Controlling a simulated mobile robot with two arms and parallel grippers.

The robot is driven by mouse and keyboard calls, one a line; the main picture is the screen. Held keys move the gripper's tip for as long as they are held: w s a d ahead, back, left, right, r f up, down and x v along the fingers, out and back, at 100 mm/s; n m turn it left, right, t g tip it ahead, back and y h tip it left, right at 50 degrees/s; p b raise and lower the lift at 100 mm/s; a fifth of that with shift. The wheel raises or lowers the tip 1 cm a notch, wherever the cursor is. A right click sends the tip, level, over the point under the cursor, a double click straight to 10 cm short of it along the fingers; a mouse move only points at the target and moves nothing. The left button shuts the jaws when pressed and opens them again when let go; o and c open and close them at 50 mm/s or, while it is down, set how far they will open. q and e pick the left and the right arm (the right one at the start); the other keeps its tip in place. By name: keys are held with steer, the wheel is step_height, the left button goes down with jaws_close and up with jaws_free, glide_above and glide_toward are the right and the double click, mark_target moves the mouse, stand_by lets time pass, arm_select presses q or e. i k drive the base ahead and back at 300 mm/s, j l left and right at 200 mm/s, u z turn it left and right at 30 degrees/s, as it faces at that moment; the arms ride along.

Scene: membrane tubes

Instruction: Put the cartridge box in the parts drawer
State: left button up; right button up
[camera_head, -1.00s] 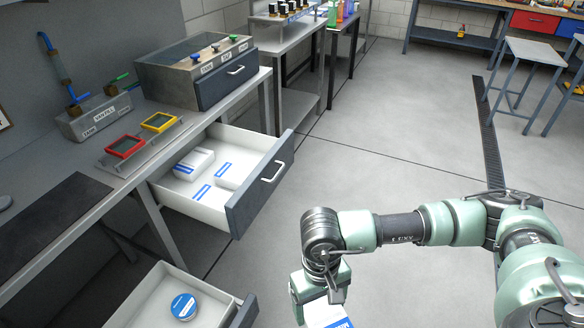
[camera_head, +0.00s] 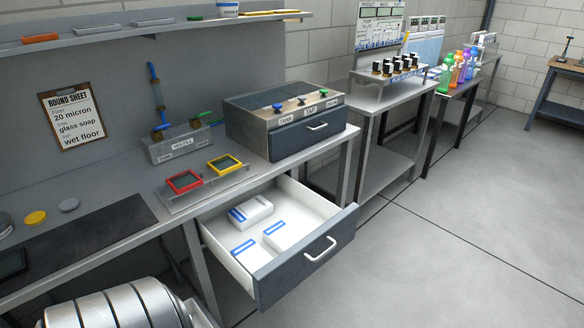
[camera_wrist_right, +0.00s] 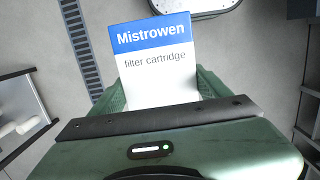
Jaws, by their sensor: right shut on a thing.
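The cartridge box (camera_wrist_right: 155,65) is white with a blue "Mistrowen" band and the words "filter cartridge". In the right wrist view, my right gripper (camera_wrist_right: 160,88) is shut on it, with a green finger on each side, and holds it clear above the floor. Neither gripper shows in the head view. The parts drawer (camera_head: 330,225) is pulled open under the bench, with a dark front and a pale handle. My left gripper is out of sight.
Bare drawer floor (camera_head: 300,212) shows at the drawer's right. Above it, the bench holds red and yellow framed trays (camera_head: 184,181) and a control box (camera_head: 285,120) with a closed drawer. Open floor (camera_head: 450,240) lies to the right.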

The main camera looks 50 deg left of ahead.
mark_target(307, 232)
steer(key=i, duration=1.9)
steer(key=i+l+u, duration=0.1)
steer(key=i+u, duration=0.4)
steer(key=i+l+u, duration=0.3)
steer(key=i+u, duration=0.15)
steer(key=u, duration=2.1)
steer(key=l, duration=0.1)
